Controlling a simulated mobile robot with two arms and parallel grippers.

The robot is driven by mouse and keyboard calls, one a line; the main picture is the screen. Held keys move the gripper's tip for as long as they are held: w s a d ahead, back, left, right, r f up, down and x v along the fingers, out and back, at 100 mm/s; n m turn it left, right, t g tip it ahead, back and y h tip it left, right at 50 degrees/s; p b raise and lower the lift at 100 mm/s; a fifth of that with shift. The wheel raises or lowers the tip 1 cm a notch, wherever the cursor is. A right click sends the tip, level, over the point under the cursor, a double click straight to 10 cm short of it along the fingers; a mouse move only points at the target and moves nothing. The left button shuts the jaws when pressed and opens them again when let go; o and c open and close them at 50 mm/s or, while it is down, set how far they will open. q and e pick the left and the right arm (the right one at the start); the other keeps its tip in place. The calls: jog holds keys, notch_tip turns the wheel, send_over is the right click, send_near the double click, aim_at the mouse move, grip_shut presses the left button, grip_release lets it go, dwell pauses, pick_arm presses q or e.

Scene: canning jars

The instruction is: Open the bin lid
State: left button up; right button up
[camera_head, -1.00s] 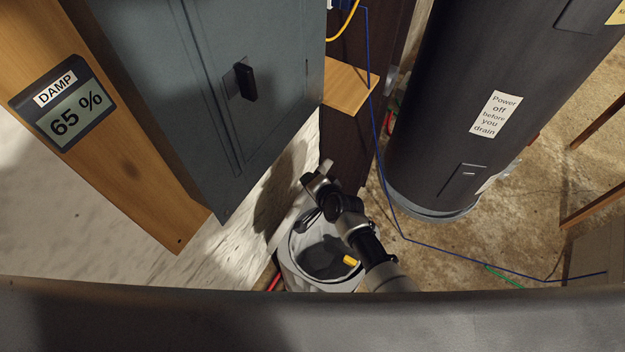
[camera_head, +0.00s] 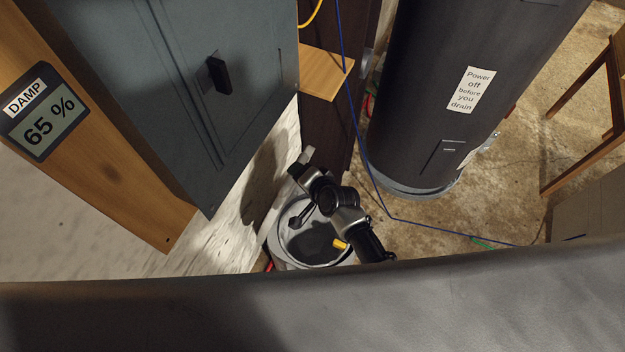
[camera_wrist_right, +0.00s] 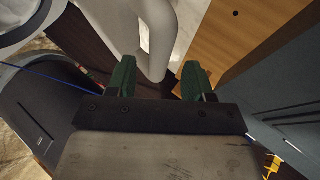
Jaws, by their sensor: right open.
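The pale grey round bin (camera_head: 348,262) stands on the floor between the wall and the dark cylinder. Its top is open, and I see its dark inside and a small yellow item (camera_head: 340,243). A pale upright panel beside the rim looks like the raised lid (camera_head: 279,205), partly hidden by my arm. My right gripper (camera_head: 300,163) is above the bin, near that panel. In the right wrist view, the open gripper (camera_wrist_right: 160,80) has green fingers around a white curved piece (camera_wrist_right: 154,50), perhaps the lid's edge; I cannot tell whether they touch. My left gripper is not in view.
A grey-blue cabinet (camera_head: 180,100) hangs close on the left, beside a wooden post with a damp meter (camera_head: 45,112). A dark tank (camera_head: 430,110) stands to the right, with a blue cable (camera_head: 365,165) in front. Open floor (camera_head: 500,190) lies right of the tank.

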jog(key=v, duration=0.6)
jog(key=shift+s+d+r, duration=0.15)
jog(key=shift+s+r, duration=0.05)
jog(key=shift+s, duration=0.05)
jog(key=s+d+f+n+g+h+b, duration=0.15)
jog(key=s+f, duration=0.25)
jog(key=f, duration=0.4)
jog(key=s+d+f+n+g+h+b, duration=0.1)
jog(key=s+d+f, duration=0.25)
jog(key=f, duration=0.35)
jog(key=s+d+f+n+g+h+b, duration=0.1)
jog(key=s+d+f+n+g, duration=0.1)
jog(key=s+f, duration=0.45)
jog(key=s+d+f+n+g+h+b, duration=0.1)
jog(key=s+d+f+n, duration=0.1)
jog(key=s+d+f, duration=0.2)
jog(key=s+d+f+n+g+h, duration=0.1)
jog(key=s+d+f+n+g, duration=0.1)
jog(key=s+d+f, duration=0.2)
jog(key=s+d+f+n+g+h+b, duration=0.1)
jog(key=s+d+f, duration=0.3)
jog(key=s+f, duration=0.4)
jog(key=s+n, duration=0.1)
jog(key=s, duration=0.6)
jog(key=shift+s+d+f+b, duration=0.15)
jog(key=shift+s+d+b, duration=0.05)
jog(key=shift+d+b, duration=0.1)
